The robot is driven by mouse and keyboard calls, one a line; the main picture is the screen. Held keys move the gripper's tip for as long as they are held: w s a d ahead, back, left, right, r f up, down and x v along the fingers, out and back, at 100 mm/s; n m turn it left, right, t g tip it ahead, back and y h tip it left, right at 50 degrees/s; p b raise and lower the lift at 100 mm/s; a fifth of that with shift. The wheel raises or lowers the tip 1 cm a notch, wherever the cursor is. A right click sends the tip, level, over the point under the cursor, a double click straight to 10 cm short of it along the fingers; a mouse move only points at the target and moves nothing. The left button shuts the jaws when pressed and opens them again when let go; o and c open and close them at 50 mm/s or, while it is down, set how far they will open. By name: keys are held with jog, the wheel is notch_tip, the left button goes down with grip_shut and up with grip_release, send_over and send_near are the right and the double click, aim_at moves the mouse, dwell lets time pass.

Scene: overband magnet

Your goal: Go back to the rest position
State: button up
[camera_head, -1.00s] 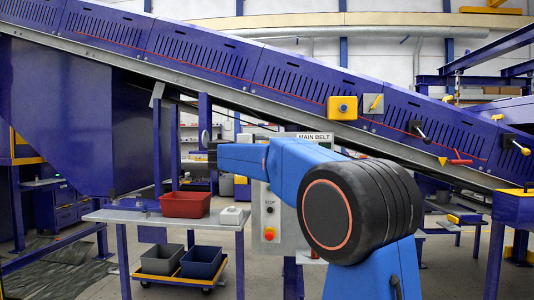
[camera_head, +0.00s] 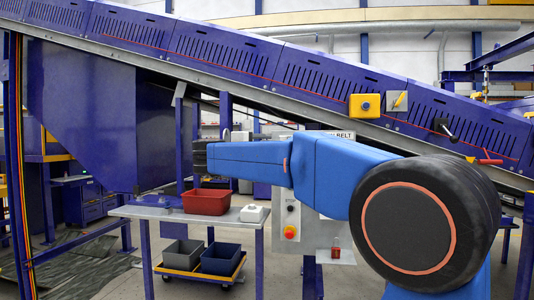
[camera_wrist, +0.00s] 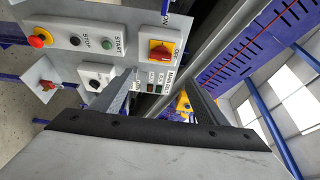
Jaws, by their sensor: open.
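My gripper (camera_head: 200,154) is at the far left end of my blue arm in the head view, small and dark, pointing left above the side table. In the wrist view its two grey fingers stand apart with nothing between them (camera_wrist: 162,98). Beyond them is a grey control panel (camera_wrist: 125,45) with a red-and-yellow rotary switch (camera_wrist: 161,50), a green start button (camera_wrist: 107,44) and a red button (camera_wrist: 39,37). In the head view my arm hides part of the panel under the main belt sign (camera_head: 344,135).
A sloping blue conveyor (camera_head: 290,75) crosses behind my arm. A side table (camera_head: 150,212) holds a red bin (camera_head: 206,202) and a white box (camera_head: 252,213). Below it, a yellow trolley (camera_head: 190,272) carries two dark bins. Some floor at left is free.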

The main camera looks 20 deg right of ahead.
dwell(0.4)
jog(key=s+a+n+t+y, duration=0.4)
jog(key=a+n+t+y, duration=0.3)
jog(key=n+t+y, duration=0.5)
jog(key=s+a+f+n+g+y, duration=0.55)
jog(key=s+f+n, duration=0.35)
jog(key=f+n, duration=0.25)
jog(key=s+d+f+n+g+h, duration=0.1)
jog(key=s+f+g, duration=0.4)
jog(key=s+f, duration=1)
jog(key=s+d+f+n+g+h, duration=0.1)
jog(key=s+d+f+n+g, duration=0.3)
jog(key=s+f, duration=1.1)
notch_tip(320, 180, down, 2)
jog(key=shift+d+f+n+g, duration=0.25)
jog(key=shift+n+g, duration=0.2)
jog(key=shift+g, duration=0.8)
jog(key=shift+s+h, duration=0.1)
jog(key=shift+h, duration=0.15)
